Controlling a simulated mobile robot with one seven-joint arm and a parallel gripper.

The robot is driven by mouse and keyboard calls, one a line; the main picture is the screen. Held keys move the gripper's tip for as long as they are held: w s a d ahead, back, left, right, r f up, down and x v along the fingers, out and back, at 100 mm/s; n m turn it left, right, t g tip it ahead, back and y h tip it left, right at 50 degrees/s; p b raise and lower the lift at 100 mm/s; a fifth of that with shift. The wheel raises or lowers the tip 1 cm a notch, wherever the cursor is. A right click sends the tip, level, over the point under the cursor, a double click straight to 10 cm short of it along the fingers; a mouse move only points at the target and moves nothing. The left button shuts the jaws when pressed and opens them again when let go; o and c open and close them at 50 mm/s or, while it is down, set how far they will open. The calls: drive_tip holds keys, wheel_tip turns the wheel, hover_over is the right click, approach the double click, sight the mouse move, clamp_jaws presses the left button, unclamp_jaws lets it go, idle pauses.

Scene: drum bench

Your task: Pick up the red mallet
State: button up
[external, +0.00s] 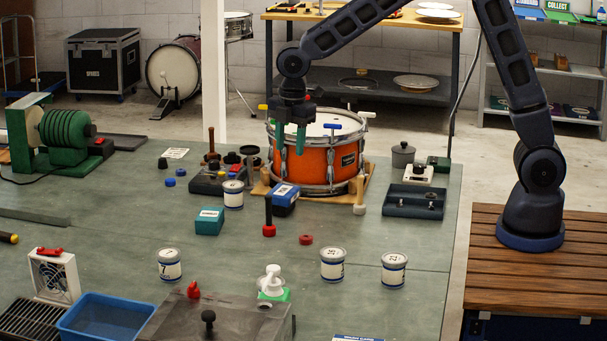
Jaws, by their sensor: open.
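What looks like the red mallet (269,230) stands on the green bench top in front of the drum, with its red head down and its dark handle upright. My gripper (290,136) points down with green fingertips parted and nothing visible between them. It shows in front of the upper left part of the orange drum (316,160), above and slightly right of the mallet in the picture. I cannot tell its exact depth from this one view.
A blue box (285,197) is close right of the mallet handle, and a teal box (209,221) is to its left. A white can (233,195) stands behind left. A red disc (306,239) lies to the right. Open bench lies in front.

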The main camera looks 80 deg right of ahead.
drive_tip(key=n, duration=0.2)
hover_over(269, 199)
drive_tip(key=d, duration=0.1)
drive_tip(key=shift+g, duration=0.3)
wheel_tip(269, 199, down, 7)
drive_tip(key=shift+d+r, duration=0.1)
drive_tip(key=shift+w+f, duration=0.2)
drive_tip(key=shift+f, duration=5.25)
clamp_jaws()
